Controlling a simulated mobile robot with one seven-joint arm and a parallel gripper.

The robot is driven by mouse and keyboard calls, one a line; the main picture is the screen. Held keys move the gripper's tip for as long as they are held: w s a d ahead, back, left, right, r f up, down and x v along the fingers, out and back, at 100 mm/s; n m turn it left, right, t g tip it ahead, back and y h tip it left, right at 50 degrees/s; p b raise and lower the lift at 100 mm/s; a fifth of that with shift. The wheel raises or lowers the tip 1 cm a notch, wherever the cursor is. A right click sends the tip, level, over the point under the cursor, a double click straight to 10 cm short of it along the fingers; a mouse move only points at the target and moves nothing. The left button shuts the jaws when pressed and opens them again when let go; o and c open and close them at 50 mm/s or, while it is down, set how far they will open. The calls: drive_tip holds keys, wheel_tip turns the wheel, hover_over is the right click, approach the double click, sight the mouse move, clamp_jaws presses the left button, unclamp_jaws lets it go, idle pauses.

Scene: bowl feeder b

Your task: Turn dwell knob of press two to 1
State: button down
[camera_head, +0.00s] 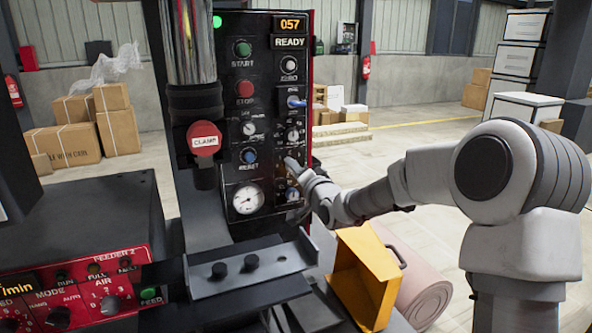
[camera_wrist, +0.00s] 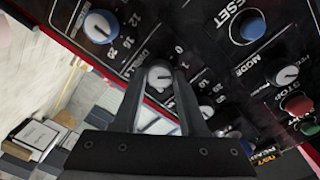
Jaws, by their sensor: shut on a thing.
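The dwell knob (camera_wrist: 158,76) is a small pale round knob on the black press panel, with part of its label and a few scale figures showing beside it in the wrist view. My gripper (camera_wrist: 158,82) is shut on this knob, one dark finger on each side. A dark mark shows on the knob's face, but I cannot read exactly which figure it points to. In the head view my gripper (camera_head: 289,164) reaches the right column of the panel (camera_head: 269,75) from the right and hides most of the knob.
A blue-capped knob (camera_head: 292,194) sits just below, another knob (camera_head: 293,135) just above. The blue reset button (camera_head: 248,156) and a gauge (camera_head: 247,199) are to the left. A red clamp button (camera_head: 204,139) juts out farther left. A yellow bin (camera_head: 364,280) stands below my arm.

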idle(0.3)
drive_tip(key=shift+c, duration=2.2)
unclamp_jaws()
drive_tip(key=p+v, duration=0.1)
drive_tip(key=v, duration=1.6)
drive_tip(key=shift+s, duration=0.15)
drive_tip(key=shift+d, duration=0.15)
